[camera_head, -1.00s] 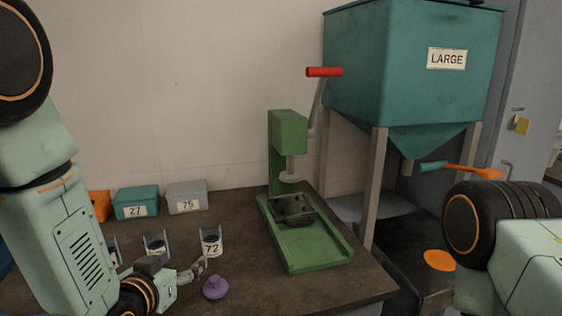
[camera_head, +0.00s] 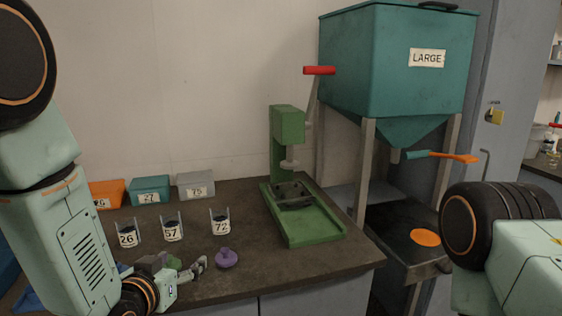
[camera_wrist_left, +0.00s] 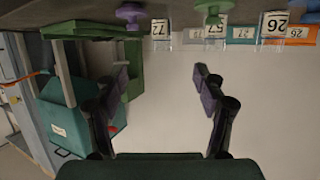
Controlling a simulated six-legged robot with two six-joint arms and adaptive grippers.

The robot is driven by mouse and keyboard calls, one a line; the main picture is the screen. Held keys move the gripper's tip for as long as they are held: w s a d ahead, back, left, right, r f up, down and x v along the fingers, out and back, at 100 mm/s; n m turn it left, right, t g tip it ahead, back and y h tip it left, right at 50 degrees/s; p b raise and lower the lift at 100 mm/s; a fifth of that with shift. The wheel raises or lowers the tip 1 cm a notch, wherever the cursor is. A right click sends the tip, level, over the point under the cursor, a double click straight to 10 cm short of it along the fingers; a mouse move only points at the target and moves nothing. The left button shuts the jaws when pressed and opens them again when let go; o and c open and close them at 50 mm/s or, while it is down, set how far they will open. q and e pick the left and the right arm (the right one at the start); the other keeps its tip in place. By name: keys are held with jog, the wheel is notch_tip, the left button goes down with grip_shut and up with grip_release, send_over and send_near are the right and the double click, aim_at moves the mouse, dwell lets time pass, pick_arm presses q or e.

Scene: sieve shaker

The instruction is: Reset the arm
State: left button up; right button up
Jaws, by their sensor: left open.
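My left gripper (camera_head: 190,267) is low at the left of the head view, over the front of the dark table. In the left wrist view, which looks upside down, my left gripper (camera_wrist_left: 161,84) has its two fingers spread wide with nothing between them. A purple knobbed piece (camera_head: 227,258) stands on the table just right of the gripper. A green piece (camera_head: 173,262) is partly hidden behind the gripper. My right arm shows only as links at the right edge of the head view; its gripper is out of view.
Glass beakers labelled 26 (camera_head: 127,232), 57 (camera_head: 172,227) and 72 (camera_head: 220,221) stand behind the gripper. Orange, teal (camera_head: 150,190) and grey bins line the wall. A green press (camera_head: 316,228) stands right, beside a large teal hopper (camera_head: 390,70). Table front right is clear.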

pick_arm(q)
jog(key=s+a+f+n+g+y, duration=0.15)
jog(key=s+f+g, duration=0.55)
jog(key=s+f, duration=0.75)
jog(key=s+f+g, duration=0.3)
jog(key=s+f, duration=0.3)
jog(key=s, duration=0.5)
jog(key=s+a+f+g, duration=0.1)
jog(key=s+f+g, duration=0.3)
jog(key=s, duration=0.7)
notch_tip(320, 180, down, 2)
jog(key=shift+s+a+f, duration=0.2)
jog(key=shift+s, duration=0.05)
jog(key=shift+w, duration=0.1)
